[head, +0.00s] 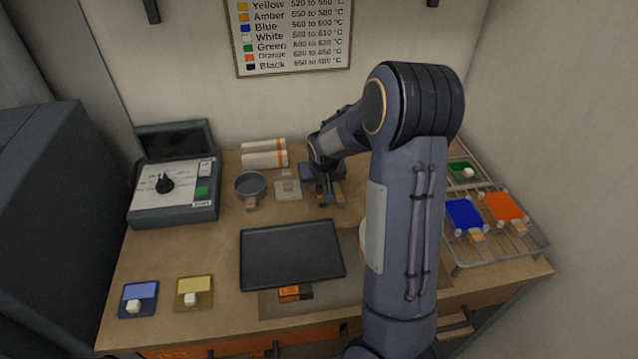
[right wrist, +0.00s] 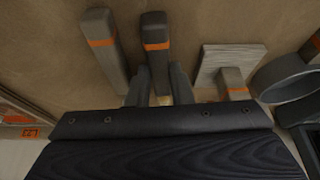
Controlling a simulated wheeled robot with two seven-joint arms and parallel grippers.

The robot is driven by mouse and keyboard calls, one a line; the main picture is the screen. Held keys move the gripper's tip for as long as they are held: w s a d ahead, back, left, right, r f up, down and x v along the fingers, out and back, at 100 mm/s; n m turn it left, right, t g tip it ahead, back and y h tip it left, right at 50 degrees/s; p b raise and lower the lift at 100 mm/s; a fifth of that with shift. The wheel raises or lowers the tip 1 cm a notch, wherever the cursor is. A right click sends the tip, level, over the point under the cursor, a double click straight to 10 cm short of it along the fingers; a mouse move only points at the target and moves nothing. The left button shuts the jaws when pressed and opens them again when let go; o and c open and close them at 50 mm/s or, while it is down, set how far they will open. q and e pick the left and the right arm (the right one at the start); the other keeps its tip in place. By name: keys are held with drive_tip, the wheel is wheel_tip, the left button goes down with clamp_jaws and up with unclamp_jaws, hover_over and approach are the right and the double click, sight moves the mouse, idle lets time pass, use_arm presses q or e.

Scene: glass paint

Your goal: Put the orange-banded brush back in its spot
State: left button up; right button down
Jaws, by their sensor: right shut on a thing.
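My right gripper (head: 325,188) is at the back of the table, just right of the grey bowl (head: 250,188). In the right wrist view (right wrist: 160,88) its two fingers are shut on a dark brush with an orange band (right wrist: 155,42). A bit of pale tan shows between the fingers. A lighter grey orange-banded piece (right wrist: 102,42) lies beside it on the left. The brush's spot cannot be told apart clearly here. My left gripper is not in view.
A pale square piece with an orange-banded handle (right wrist: 232,62) lies beside the brush. A dark tray (head: 290,254) is in front. A wire rack (head: 492,256) with coloured tiles stands right. A control box (head: 172,196) stands left. Bare wood shows left of the tray.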

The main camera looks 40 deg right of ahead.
drive_tip(key=shift+f, duration=0.15)
drive_tip(key=c, duration=1.2)
unclamp_jaws()
drive_tip(key=b+v, duration=0.1)
drive_tip(key=v, duration=0.6)
drive_tip(key=shift+s+r, duration=0.1)
drive_tip(key=shift+r, duration=0.15)
drive_tip(key=shift+a+r, duration=0.1)
